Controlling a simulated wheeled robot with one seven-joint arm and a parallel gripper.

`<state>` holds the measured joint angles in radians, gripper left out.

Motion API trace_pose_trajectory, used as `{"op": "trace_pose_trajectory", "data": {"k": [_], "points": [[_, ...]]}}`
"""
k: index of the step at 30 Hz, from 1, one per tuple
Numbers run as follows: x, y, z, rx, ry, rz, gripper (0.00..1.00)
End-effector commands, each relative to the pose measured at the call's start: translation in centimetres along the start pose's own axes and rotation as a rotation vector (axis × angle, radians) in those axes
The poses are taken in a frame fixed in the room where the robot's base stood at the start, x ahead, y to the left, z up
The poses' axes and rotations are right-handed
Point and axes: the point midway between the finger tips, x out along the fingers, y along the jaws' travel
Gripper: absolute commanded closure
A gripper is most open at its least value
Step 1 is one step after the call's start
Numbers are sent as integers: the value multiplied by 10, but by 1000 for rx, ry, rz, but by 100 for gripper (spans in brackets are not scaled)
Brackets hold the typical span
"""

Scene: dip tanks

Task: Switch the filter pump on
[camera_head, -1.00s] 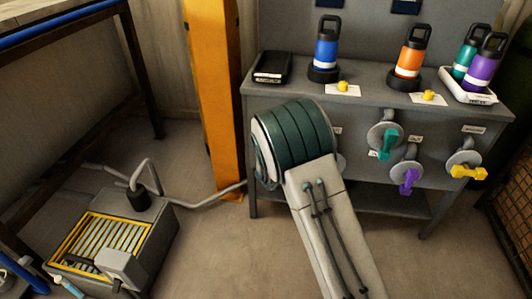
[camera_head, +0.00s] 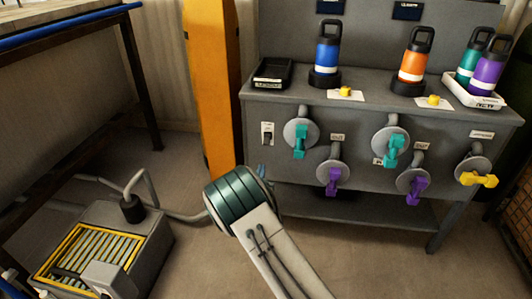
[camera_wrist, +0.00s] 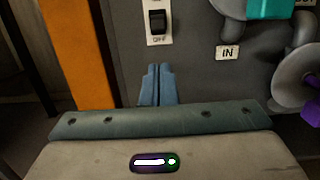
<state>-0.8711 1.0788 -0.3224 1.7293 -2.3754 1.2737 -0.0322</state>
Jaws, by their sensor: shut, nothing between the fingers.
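A rocker switch (camera_head: 267,134) with a black rocker on a pale plate is on the left end of the bench's grey front panel. In the wrist view the switch (camera_wrist: 158,22) is at the top, with "OFF" printed under the rocker; which way the rocker is tipped is too small to tell. My gripper's blue fingers (camera_wrist: 157,84) are together and empty, just below the switch in that view and apart from it. In the head view my gripper (camera_head: 262,170) shows only as small blue tips below the switch, mostly hidden behind my wrist.
Valves with teal (camera_head: 300,141), purple (camera_head: 333,182) and yellow (camera_head: 478,180) handles stick out right of the switch. An orange post (camera_head: 211,90) stands to the left. A grey box with a yellow-framed grille (camera_head: 83,256) and pipe is on the floor. Bottles stand on the bench.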

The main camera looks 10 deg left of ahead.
Motion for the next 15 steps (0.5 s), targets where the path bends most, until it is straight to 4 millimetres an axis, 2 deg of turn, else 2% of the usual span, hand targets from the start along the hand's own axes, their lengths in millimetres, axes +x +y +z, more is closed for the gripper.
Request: {"op": "trace_pose_trajectory", "data": {"k": [4,7,15], "points": [[3,0,0,1,0,-2,100],[13,-1,-1,1,-1,-2,100],[61,-1,-3,2,-2,-3,100]]}}
